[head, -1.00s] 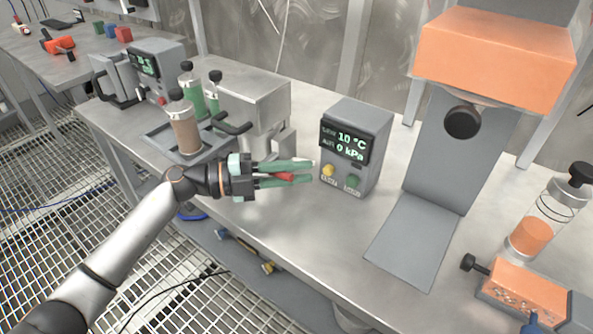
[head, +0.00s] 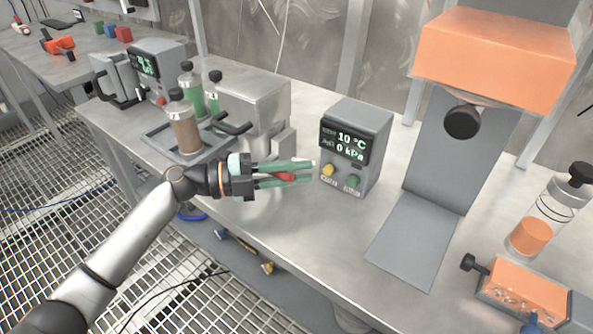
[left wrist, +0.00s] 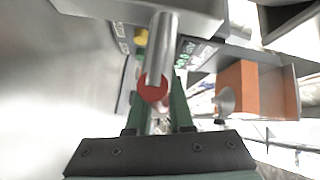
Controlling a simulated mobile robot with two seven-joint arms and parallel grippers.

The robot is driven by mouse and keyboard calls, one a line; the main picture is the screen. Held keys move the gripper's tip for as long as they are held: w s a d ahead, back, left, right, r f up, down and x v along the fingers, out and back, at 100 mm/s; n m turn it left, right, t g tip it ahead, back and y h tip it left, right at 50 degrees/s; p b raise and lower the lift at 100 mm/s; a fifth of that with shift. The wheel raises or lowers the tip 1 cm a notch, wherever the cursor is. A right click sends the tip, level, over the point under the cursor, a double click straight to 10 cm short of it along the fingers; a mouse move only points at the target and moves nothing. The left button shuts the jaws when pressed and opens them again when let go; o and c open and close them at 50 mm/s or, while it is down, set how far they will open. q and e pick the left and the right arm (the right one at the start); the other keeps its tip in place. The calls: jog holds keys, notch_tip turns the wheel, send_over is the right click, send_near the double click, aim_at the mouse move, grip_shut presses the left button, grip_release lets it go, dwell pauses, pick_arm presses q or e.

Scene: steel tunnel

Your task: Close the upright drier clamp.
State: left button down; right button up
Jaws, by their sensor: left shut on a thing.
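The upright drier appears to be the steel block (head: 255,100) on a stand at the middle of the bench, with a black handle (head: 232,124) on its left side. My left gripper (head: 311,171) has green fingers and is in front of this block, pointing right. It is shut on a red-ended lever (head: 287,177). In the left wrist view the lever's round red end (left wrist: 153,88) sits between the green fingers, with a bare metal rod (left wrist: 162,45) running from it. Whether the clamp is fully closed cannot be told. My right gripper is not in view.
A grey control box (head: 355,148) reading 10 °C and 0 kPa stands just right of my fingertips. A brown-filled cylinder (head: 184,128) stands on a tray at left. A grey stand with an orange head (head: 495,60) is at right. Bare bench lies between box and stand.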

pick_arm(q)
jog(key=shift+w+a+r+n+t+h+p, duration=0.2)
jog(key=shift+r+n+t+h, duration=0.35)
jog(key=shift+n, duration=0.5)
jog(key=shift+w+a+r+n+t+h+p, duration=0.15)
jog(key=shift+a+r+n+t+h, duration=0.2)
jog(key=shift+r+n+h, duration=0.55)
jog(key=shift+w+a+r+n+t+h+p, duration=0.15)
jog(key=shift+r+n+t+h, duration=0.35)
jog(key=shift+n, duration=0.65)
jog(key=c, duration=0.8)
grip_release()
jog(key=shift+f, duration=0.1)
